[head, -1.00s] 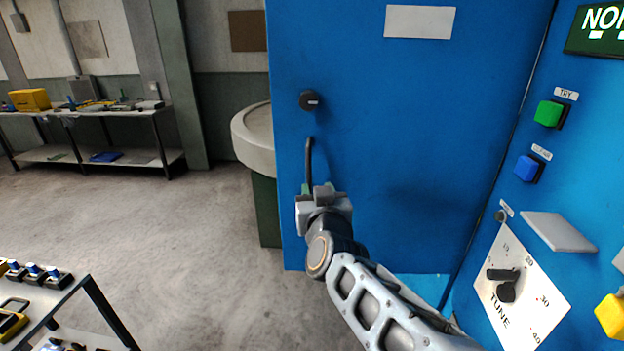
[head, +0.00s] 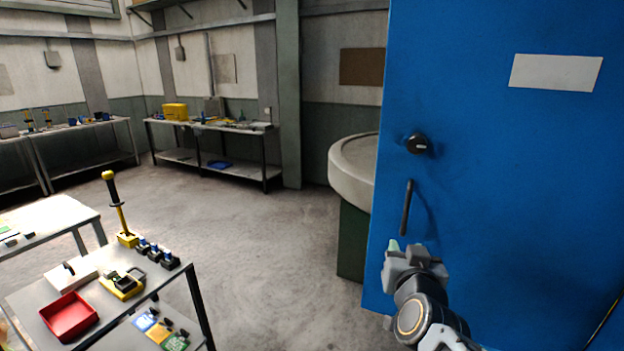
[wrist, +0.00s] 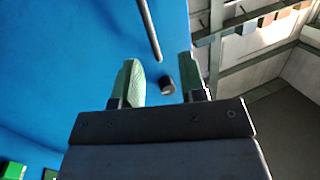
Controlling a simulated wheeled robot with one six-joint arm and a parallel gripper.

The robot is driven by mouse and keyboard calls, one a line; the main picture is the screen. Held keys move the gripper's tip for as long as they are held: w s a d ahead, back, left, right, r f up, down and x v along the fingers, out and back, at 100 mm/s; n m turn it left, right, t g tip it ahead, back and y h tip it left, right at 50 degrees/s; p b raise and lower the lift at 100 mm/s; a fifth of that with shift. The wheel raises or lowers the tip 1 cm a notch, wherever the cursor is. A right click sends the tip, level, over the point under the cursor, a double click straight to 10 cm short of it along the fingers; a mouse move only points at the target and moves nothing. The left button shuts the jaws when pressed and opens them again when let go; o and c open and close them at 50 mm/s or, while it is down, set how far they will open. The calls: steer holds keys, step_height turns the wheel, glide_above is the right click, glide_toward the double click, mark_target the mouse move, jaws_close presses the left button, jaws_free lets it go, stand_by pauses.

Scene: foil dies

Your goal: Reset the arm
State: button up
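My gripper (head: 408,250) is just below the black bar handle (head: 407,207) of the blue door (head: 480,200) in the head view. In the wrist view its two green-padded fingers stand apart with nothing held between them, so my gripper (wrist: 160,68) is open. The handle (wrist: 149,30) runs beyond the fingertips there, and a dark round knob (wrist: 168,86) shows in the gap between the fingers. In the head view this knob (head: 418,143) sits above the handle. I cannot tell whether a finger touches the door.
A grey table (head: 40,318) at the lower left bears a red tray (head: 69,318), a yellow lever and small devices. A round pale basin (head: 352,170) stands left of the door. Benches (head: 210,125) line the back wall. The floor (head: 270,260) between is open.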

steer(key=s+a+f+n+g+y, duration=0.3)
steer(key=s+a+f+g, duration=0.2)
steer(key=s+f+g, duration=0.5)
step_height(320, 180, down, 3)
steer(key=shift+s+a+r+g+y, duration=0.15)
steer(key=shift+g+y, duration=0.25)
steer(key=shift+g, duration=0.6)
